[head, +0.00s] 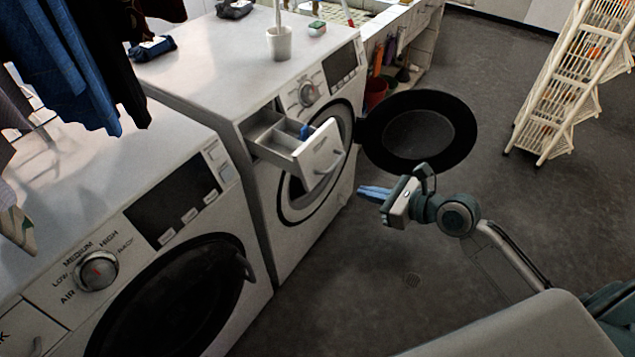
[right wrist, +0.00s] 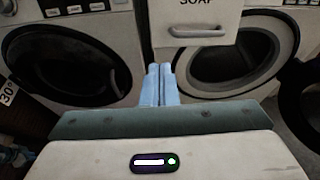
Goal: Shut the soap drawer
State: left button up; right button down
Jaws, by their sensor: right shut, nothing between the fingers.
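The soap drawer (head: 300,146) sticks out of the upper left of the far washing machine's front, pulled open, with its compartments and a small blue part showing. Its front panel with a handle and the word SOAP also shows at the top of the right wrist view (right wrist: 196,22). My right gripper (head: 362,191) is shut and empty, in front of the machine, to the right of and lower than the drawer front, apart from it. In the right wrist view its blue fingers (right wrist: 159,84) are together, pointing at the machines below and left of the drawer handle. My left gripper is not in view.
The washer's round door (head: 418,132) stands wide open, just behind my right gripper. A second machine (head: 130,240) with a closed dark door stands at the near left. A white rack (head: 572,80) is at the far right. The grey floor (head: 400,280) is clear below my arm.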

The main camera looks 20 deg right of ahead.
jog(key=p, duration=0.1)
send_near(307, 179)
jog(key=x, duration=0.5)
jog(key=shift+w+a, duration=0.1)
jog(key=shift+w, duration=0.1)
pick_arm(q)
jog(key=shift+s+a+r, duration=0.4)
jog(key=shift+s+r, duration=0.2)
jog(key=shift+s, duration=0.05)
pick_arm(e)
jog(key=shift+w+a+f, duration=0.35)
jog(key=shift+w+a, duration=0.05)
jog(key=shift+w, duration=0.1)
pick_arm(q)
jog(key=shift+p, duration=0.3)
